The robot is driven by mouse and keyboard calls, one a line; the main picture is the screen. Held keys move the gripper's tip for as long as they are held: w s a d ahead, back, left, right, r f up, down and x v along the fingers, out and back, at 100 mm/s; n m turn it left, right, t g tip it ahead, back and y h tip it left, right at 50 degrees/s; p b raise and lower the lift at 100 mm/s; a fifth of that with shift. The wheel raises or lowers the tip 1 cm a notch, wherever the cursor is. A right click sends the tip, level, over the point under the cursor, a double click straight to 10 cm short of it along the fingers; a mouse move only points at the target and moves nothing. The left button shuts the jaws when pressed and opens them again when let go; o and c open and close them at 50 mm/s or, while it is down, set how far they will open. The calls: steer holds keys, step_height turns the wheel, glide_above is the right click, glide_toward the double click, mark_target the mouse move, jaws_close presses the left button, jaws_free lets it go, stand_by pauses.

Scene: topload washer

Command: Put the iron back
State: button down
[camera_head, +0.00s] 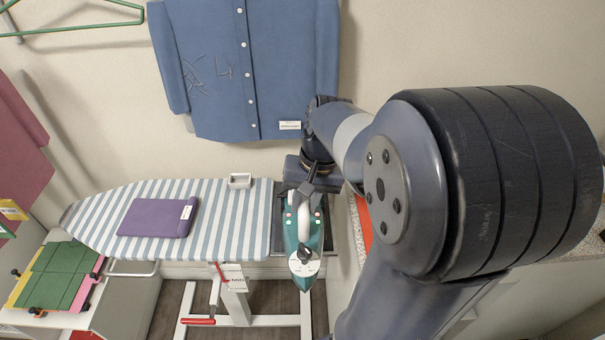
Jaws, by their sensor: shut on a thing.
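The iron (304,243), teal and white with a pointed tip, is at the right end of the ironing board, its tip toward the bottom of the picture. My gripper (303,190) is shut on its handle end, coming from above and behind. The ironing board (230,217) has a blue-and-white striped cover. A dark metal rest (279,222) at its right end lies under and beside the iron and is partly hidden by it. I cannot tell whether the iron touches the rest.
A folded purple cloth (158,218) and a small pale block (240,181) lie on the board. A blue shirt (250,65) hangs on the wall behind. My arm covers much of the right side.

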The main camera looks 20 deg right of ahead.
steer(key=w+d+f+p, duration=0.3)
steer(key=w+d+p, duration=0.1)
steer(key=w, duration=0.9)
steer(key=shift+d+f, duration=0.2)
steer(key=shift+d, duration=0.5)
steer(key=shift+f, duration=0.2)
steer(key=c, duration=1.2)
jaws_free()
steer(key=shift+s, duration=0.15)
steer(key=shift+c, duration=0.2)
step_height(320, 180, up, 12)
steer(key=d+b, duration=0.1)
steer(key=d, duration=0.1)
steer(key=shift+s, duration=0.4)
